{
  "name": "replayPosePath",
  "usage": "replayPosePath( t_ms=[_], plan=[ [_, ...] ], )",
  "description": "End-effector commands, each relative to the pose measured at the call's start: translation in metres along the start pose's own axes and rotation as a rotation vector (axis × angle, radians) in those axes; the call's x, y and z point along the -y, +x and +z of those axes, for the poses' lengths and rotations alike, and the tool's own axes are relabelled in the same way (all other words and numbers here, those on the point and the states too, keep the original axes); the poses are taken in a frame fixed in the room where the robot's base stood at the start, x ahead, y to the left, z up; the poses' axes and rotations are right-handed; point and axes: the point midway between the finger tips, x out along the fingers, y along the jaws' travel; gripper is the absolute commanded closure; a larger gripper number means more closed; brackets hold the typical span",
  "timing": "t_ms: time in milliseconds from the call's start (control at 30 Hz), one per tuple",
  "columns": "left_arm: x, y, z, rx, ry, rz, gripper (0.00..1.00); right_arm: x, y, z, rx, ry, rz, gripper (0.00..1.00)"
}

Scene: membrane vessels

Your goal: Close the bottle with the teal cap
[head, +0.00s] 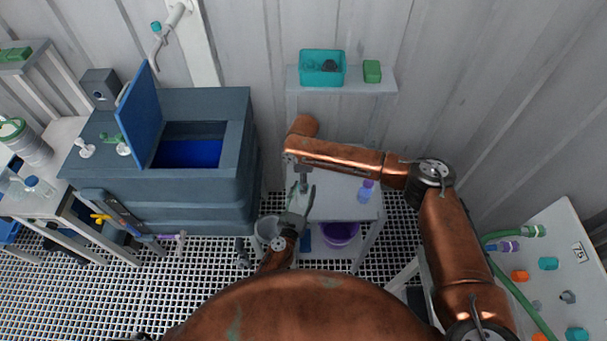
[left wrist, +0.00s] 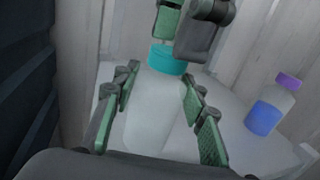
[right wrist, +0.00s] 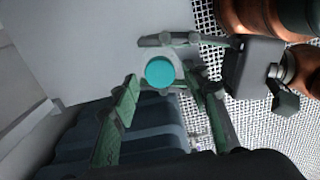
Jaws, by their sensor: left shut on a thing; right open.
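A whitish bottle (left wrist: 150,118) stands upright between the fingers of my left gripper (left wrist: 163,105) in the left wrist view. The teal cap (left wrist: 167,60) sits on its top; whether it is tight I cannot tell. In the right wrist view the cap (right wrist: 160,72) is seen from above. My left gripper (head: 297,210) is shut on the bottle, from the near side. My right gripper (right wrist: 162,85) is open, pointing down over the cap, with a finger on either side and apart from it. In the head view the grippers mostly hide the bottle.
A purple-capped bottle with blue liquid (head: 366,190) stands on the white table (head: 335,200), to the right. A dark tank (head: 195,205) with a raised blue lid stands left. A shelf behind holds a teal bin (head: 322,80) and green box (head: 372,71). A purple bucket (head: 340,234) is below.

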Motion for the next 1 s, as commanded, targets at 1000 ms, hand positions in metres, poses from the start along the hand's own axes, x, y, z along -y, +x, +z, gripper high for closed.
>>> replayPosePath(
  t_ms=[1000],
  plan=[
    [0.000,0.000,0.000,0.000,0.000,0.000,1.00,0.000,0.019,0.000,0.000,0.001,0.001,0.91]
  ],
)
